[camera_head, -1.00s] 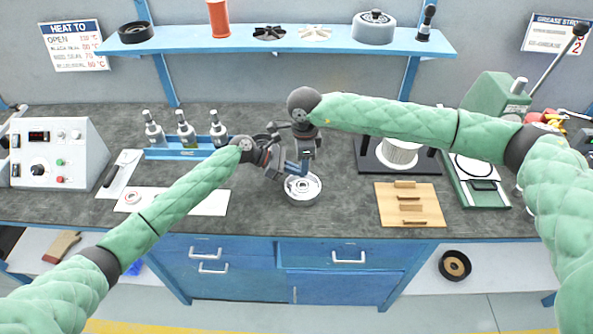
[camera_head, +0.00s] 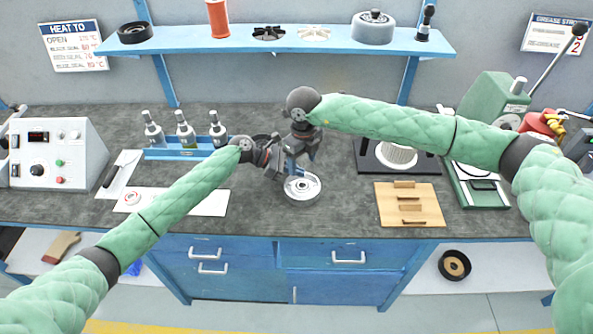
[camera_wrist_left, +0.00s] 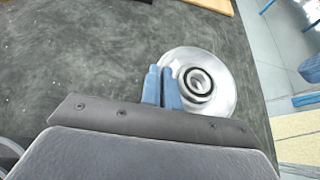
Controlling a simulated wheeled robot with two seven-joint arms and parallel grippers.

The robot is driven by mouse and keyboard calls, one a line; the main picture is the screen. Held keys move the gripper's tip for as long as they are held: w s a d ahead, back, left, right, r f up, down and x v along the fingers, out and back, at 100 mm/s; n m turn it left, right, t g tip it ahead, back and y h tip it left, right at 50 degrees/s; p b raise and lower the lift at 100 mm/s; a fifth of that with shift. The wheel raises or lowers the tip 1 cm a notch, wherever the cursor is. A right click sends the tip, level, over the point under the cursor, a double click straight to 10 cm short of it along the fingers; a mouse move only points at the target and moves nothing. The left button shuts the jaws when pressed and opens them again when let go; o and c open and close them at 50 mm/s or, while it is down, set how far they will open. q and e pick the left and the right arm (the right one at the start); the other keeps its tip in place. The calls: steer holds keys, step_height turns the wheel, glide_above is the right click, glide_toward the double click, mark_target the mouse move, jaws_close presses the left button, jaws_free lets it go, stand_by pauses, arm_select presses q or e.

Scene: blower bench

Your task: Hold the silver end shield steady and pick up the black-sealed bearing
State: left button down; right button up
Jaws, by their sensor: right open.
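The silver end shield (camera_head: 303,189) is a round, shallow metal part lying on the dark bench top in front of me. It also shows in the left wrist view (camera_wrist_left: 229,84), with a dark ring (camera_wrist_left: 200,83) around a bright ring at its centre. This looks like the black-sealed bearing, seated in the shield. My left gripper (camera_wrist_left: 161,72) has its blue fingers close together, with the shield's rim between them. In the head view it reaches in from the left. My right gripper (camera_head: 298,168) is open above the shield and partly hides its far side.
A white sheet with a red-ringed part (camera_head: 132,197) lies to the left. A blue rack (camera_head: 180,153) with several bottles stands behind it.

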mark_target(303, 180)
arm_select(q)
steer(key=shift+f, duration=0.15)
arm_select(e)
steer(key=m, duration=0.3)
steer(key=shift+d+f+m, duration=0.1)
steer(key=shift+f+m, duration=0.05)
steer(key=shift+m, duration=0.25)
steer(key=shift+f, duration=4.4)
arm_select(q)
steer(key=shift+f, duration=0.1)
arm_select(e)
steer(key=shift+c, duration=0.2)
arm_select(q)
steer(key=shift+s, duration=0.1)
arm_select(e)
steer(key=c, duration=0.8)
step_height(303, 180, up, 8)
